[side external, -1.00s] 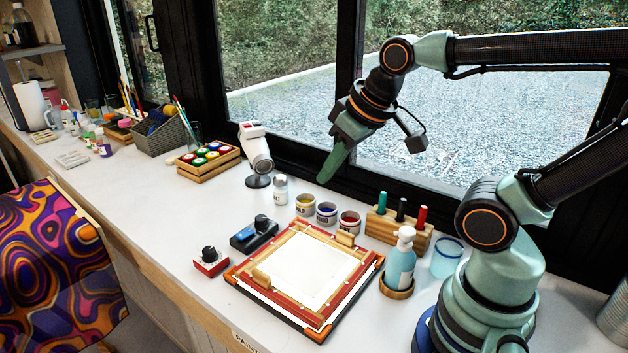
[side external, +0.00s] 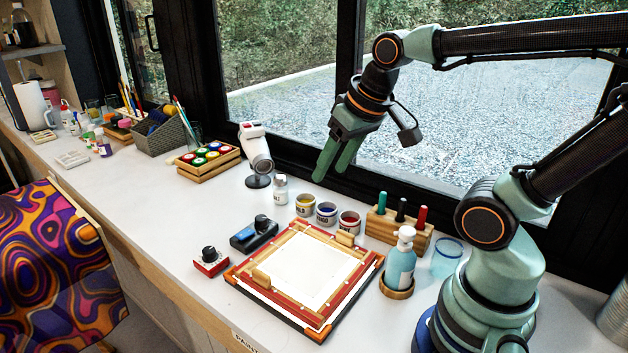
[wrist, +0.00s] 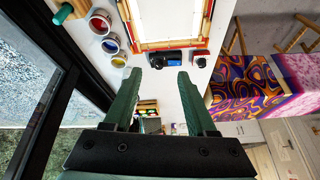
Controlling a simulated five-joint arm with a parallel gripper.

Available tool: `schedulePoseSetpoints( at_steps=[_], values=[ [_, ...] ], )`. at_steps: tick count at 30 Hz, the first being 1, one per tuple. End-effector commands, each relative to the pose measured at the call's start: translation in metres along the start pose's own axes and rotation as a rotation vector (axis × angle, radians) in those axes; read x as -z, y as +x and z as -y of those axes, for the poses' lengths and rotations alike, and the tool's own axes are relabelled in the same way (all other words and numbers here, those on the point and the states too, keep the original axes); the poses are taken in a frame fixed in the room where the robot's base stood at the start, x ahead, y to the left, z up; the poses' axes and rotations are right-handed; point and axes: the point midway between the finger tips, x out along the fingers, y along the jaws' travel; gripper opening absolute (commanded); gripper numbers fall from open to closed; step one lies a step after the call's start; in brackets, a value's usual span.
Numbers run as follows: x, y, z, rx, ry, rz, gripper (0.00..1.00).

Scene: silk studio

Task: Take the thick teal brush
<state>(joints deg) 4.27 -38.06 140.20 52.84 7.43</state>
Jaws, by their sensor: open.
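The thick teal brush (side external: 383,203) stands upright in a wooden block holder (side external: 400,229), to the left of a black brush and a red brush. In the wrist view the teal brush (wrist: 63,14) shows at the top left corner. My gripper (side external: 332,178) is open and empty, pointing down in the air near the window. In the side view it is to the left of the teal brush and higher. In the wrist view its two fingers (wrist: 157,76) are spread wide with nothing between them.
Three paint pots (side external: 326,213) stand left of the holder. A pump bottle (side external: 400,265) and a clear cup (side external: 447,258) stand close to it. A framed white screen (side external: 305,270) lies in front. A white lamp-like device (side external: 256,153) stands further left. The window runs behind.

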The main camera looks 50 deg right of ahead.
Motion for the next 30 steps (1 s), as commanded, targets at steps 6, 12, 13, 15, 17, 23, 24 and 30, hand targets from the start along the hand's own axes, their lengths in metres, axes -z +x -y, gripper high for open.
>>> schedulePoseSetpoints(
  at_steps=[6, 12, 13, 15, 17, 23, 24, 30],
  values=[
    [0.016, 0.021, -0.076, -0.141, 0.633, 0.146, 0.57],
    [0.012, 0.039, -0.149, -0.284, 1.207, 0.240, 0.57],
    [0.010, 0.042, -0.158, -0.303, 1.276, 0.249, 0.57],
    [0.006, 0.046, -0.175, -0.340, 1.410, 0.266, 0.57],
    [0.002, 0.049, -0.185, -0.366, 1.496, 0.278, 0.57],
    [-0.006, 0.058, -0.199, -0.399, 1.607, 0.291, 0.57],
    [-0.008, 0.063, -0.199, -0.399, 1.608, 0.291, 0.57],
    [-0.022, 0.093, -0.200, -0.399, 1.604, 0.294, 0.57]
  ],
)
